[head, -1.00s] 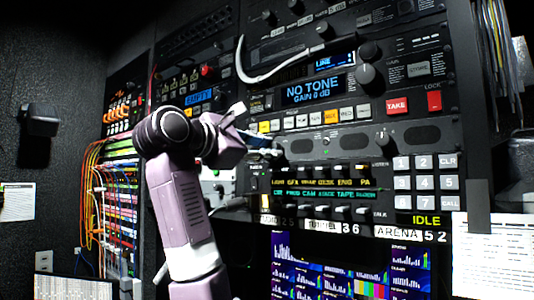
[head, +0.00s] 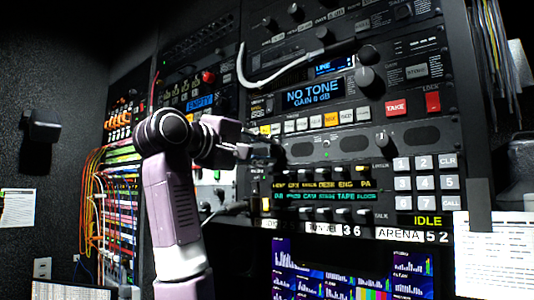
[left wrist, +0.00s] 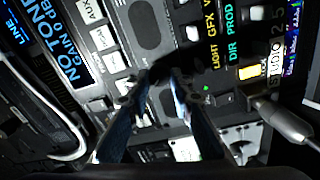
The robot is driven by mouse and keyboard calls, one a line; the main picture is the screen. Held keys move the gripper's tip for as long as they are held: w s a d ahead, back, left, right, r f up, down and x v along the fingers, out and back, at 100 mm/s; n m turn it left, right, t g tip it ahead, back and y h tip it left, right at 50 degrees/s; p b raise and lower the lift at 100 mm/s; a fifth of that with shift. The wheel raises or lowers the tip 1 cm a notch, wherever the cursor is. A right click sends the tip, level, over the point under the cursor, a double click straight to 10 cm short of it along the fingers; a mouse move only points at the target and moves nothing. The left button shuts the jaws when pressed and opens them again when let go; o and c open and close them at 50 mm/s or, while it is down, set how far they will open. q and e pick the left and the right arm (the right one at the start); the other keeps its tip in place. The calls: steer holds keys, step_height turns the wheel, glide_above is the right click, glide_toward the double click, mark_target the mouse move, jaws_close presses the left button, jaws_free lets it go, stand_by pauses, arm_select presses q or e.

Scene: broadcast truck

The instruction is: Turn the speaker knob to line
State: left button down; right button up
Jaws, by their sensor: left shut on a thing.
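My left arm reaches in from the left in the head view. Its gripper (head: 270,151) is at the left end of the black speaker panel (head: 325,155), below the row of lit buttons. In the left wrist view the two fingers (left wrist: 164,76) are closed around a dark knob (left wrist: 161,68), which looks like the speaker knob. The fingers and shadow hide most of it, and I cannot read its pointer or markings. Another dark knob (head: 381,141) stands further right on the panel. My right gripper is not in view.
Above is a display reading NO TONE (head: 313,94), with a red TAKE button (head: 397,107) to the right. A white cable (head: 270,82) hangs above the gripper. A plugged cable (left wrist: 285,122) is close by the fingers.

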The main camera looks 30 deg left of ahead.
arm_select(q)
steer(key=m, duration=0.4)
steer(key=shift+w+f+m, duration=0.1)
steer(key=shift+m, duration=0.3)
steer(key=m, duration=0.3)
steer(key=shift+m+p, duration=0.3)
steer(key=shift+m, duration=0.1)
steer(key=m+p, duration=0.1)
steer(key=m, duration=0.3)
steer(key=shift+m, duration=0.3)
steer(key=m+p, duration=0.1)
steer(key=m, duration=0.3)
steer(key=shift+d+g+p, duration=0.15)
steer(key=shift+g+p, duration=0.15)
steer(key=shift+m, duration=0.3)
steer(key=c, duration=1.8)
jaws_free()
steer(key=shift+o, duration=0.4)
steer(key=shift+s+r, duration=0.2)
